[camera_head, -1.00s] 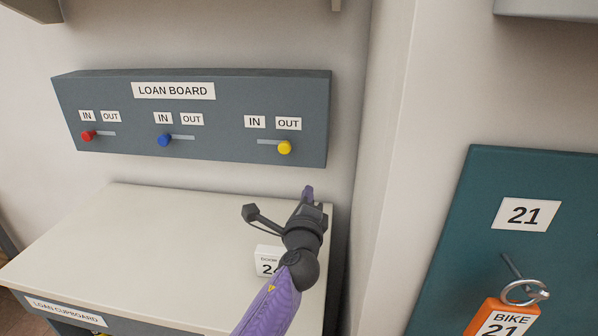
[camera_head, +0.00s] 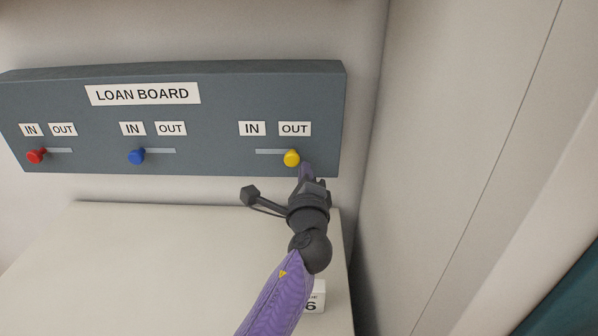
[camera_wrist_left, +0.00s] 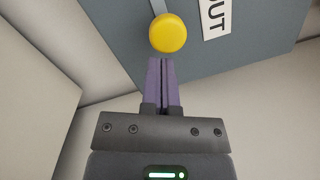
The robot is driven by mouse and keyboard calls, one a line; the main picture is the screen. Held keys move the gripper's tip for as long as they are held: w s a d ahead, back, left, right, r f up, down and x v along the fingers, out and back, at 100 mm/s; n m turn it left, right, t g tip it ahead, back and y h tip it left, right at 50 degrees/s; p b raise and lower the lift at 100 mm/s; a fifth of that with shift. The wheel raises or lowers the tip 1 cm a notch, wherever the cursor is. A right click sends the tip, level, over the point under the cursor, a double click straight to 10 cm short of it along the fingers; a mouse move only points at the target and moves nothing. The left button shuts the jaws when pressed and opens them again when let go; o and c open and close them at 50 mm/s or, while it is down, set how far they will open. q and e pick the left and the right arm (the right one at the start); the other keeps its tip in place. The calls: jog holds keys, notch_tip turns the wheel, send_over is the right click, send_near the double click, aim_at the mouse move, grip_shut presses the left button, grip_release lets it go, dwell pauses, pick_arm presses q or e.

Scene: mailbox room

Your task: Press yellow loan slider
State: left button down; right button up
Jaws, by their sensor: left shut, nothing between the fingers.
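The yellow slider knob (camera_head: 291,158) sits at the right end of its slot, under the OUT label (camera_head: 295,129) on the grey loan board (camera_head: 215,112). My left gripper (camera_head: 306,170) is just below and right of the knob in the head view. In the left wrist view its purple fingers (camera_wrist_left: 161,62) are together and empty, with their tips just short of the yellow knob (camera_wrist_left: 168,33). I cannot tell whether they touch it. My right gripper is in neither view.
A red knob (camera_head: 36,156) and a blue knob (camera_head: 137,157) sit at the IN ends of their slots. Below the board is a pale cupboard top (camera_head: 150,260) with a white tag (camera_head: 316,297), partly hidden by my arm. A wall (camera_head: 440,150) stands close on the right.

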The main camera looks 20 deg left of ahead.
pick_arm(q)
jog(key=shift+s, duration=0.1)
jog(key=shift+a+r, duration=0.1)
jog(key=shift+a, duration=0.15)
jog(key=a+p, duration=0.1)
jog(key=a, duration=0.1)
jog(key=s+a, duration=0.1)
jog(key=a, duration=0.1)
jog(key=s+a+p, duration=0.1)
jog(key=a, duration=0.1)
jog(key=shift+p, duration=0.3)
jog(key=shift+a, duration=0.4)
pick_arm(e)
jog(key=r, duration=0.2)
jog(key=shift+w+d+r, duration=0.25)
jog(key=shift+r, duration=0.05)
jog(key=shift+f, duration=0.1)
